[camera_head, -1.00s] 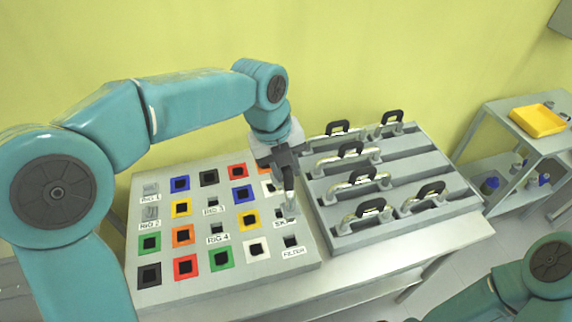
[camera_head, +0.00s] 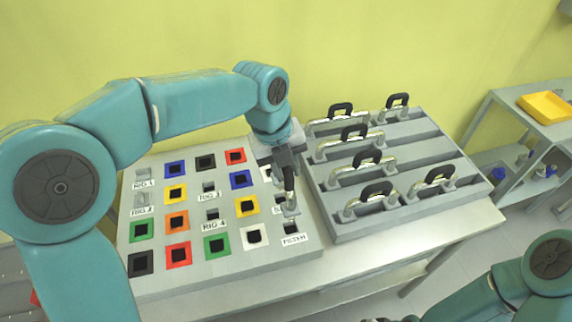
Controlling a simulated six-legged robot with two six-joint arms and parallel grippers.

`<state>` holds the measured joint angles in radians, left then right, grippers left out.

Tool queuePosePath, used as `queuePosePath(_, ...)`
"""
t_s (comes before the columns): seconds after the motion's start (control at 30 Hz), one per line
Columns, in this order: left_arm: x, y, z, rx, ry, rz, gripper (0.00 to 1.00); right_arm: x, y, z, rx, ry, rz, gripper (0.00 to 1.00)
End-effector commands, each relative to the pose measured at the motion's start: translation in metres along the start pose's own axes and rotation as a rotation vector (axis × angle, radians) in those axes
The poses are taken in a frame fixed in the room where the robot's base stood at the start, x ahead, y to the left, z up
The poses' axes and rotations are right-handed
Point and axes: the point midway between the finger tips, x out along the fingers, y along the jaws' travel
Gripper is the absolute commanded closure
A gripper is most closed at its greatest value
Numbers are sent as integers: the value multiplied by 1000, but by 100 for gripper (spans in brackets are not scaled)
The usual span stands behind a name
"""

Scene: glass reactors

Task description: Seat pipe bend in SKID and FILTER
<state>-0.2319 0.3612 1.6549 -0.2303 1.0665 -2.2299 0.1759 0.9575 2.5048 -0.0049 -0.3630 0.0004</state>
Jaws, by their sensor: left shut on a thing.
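My left gripper (camera_head: 289,192) points down over the right side of the grey socket board (camera_head: 200,278). It is shut on the pipe bend (camera_head: 291,210), a small shiny grey piece mostly hidden by the fingers. The bend is above or at the SKID socket, whose label is mostly covered by it. The dark FILTER socket (camera_head: 291,229) shows just in front of the bend, with its label below. I cannot tell whether the bend touches either socket. My right arm is at the lower right; its gripper is at most a dark bit at the bottom edge.
A grey rack (camera_head: 403,216) right of the board holds several metal pipe pieces with black handles. Coloured square sockets fill the board's left and middle. Both stand on a metal table (camera_head: 405,258). A shelf with a yellow tray (camera_head: 546,107) stands far right.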

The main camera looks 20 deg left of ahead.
Motion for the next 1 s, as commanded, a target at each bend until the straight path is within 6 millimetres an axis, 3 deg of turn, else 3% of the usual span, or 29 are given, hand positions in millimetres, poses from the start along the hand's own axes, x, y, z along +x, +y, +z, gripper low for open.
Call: queuePosePath(1.0,68,14,0,0,0,1,100,53,19,-1,0,0,0,57)
